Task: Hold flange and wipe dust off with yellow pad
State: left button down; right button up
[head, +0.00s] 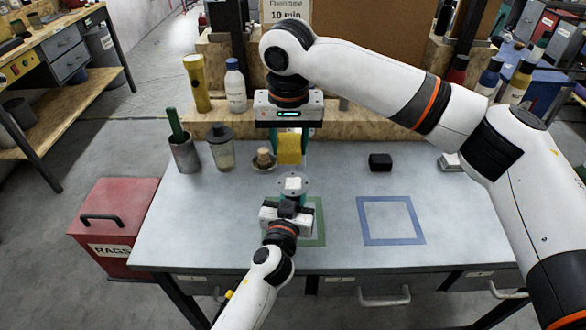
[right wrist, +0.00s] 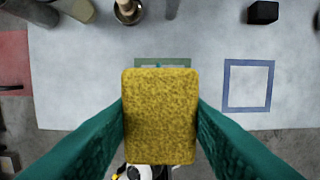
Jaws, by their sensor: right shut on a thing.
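My right gripper (head: 290,140) reaches in from above and is shut on the yellow pad (head: 289,150), which hangs pointing down. In the right wrist view the pad (right wrist: 160,115) sits between the two teal fingers. The flange (head: 301,187), a grey disc with a pale block at its middle, is just below the pad in the head view, with a visible gap between them. My left gripper (head: 290,202) is right at the flange's near side. Its fingers are mostly hidden, so its grip on the flange is not clear. The pad hides the flange in the right wrist view.
A green square outline (head: 322,222) lies under the left gripper, with a blue square outline (head: 391,241) to its right. A black block (head: 380,162), a small dish (head: 264,162), a jar (head: 221,152) and a cup (head: 185,155) stand behind. A red rags bin (head: 117,217) is at left.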

aim_at(283, 182)
jog(key=shift+a+f, duration=0.15)
jog(key=shift+a, duration=0.6)
jog(key=shift+f, duration=3.4)
jog(key=shift+d+f, duration=0.6)
jog(key=shift+c, duration=0.3)
jog(key=shift+d, duration=1.45)
jog(key=shift+a, duration=1.9)
jog(key=shift+a+r, duration=0.15)
jog(key=shift+r, duration=4)
